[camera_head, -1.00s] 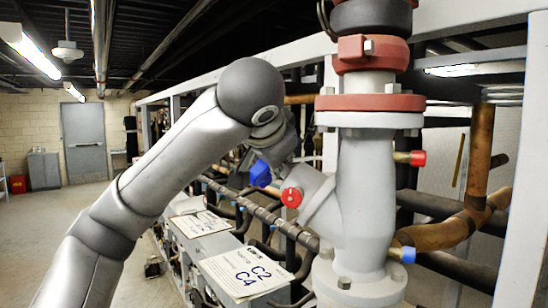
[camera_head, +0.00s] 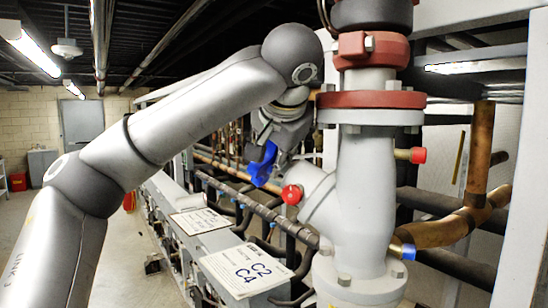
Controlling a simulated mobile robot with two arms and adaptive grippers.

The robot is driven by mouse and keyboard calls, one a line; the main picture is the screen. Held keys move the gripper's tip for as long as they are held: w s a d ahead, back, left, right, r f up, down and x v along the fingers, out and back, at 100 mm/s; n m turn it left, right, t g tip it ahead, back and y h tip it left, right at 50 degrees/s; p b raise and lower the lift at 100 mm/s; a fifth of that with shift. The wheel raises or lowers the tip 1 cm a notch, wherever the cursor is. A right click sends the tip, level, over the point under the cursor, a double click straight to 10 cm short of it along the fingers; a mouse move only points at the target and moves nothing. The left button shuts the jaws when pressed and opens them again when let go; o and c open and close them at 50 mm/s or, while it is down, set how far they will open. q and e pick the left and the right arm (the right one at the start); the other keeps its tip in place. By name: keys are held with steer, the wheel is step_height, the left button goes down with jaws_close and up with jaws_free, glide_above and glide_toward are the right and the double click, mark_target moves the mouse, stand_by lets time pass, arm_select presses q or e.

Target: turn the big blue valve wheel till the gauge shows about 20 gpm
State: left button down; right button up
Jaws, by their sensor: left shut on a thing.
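The blue valve wheel (camera_head: 263,166) shows in part, on the left side of the big grey valve body (camera_head: 365,195). My left gripper (camera_head: 274,142) is at the upper part of the wheel, shut on it, and hides some of its rim. The fingertips are small and partly hidden in this view. I cannot make out a gauge or any gpm reading. My right gripper is out of view.
A red knob (camera_head: 291,195) sits just right of and below the wheel. A red-capped port (camera_head: 417,155) and a blue-capped port (camera_head: 403,251) stick out on the valve's right. Pipes and a sign marked C2 C4 (camera_head: 246,270) lie below. Open floor is at the left.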

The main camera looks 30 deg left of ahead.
arm_select(q)
steer(key=shift+r, duration=0.1)
steer(key=c, duration=1.6)
jaws_free()
steer(key=v, duration=1.2)
steer(key=shift+d, duration=0.1)
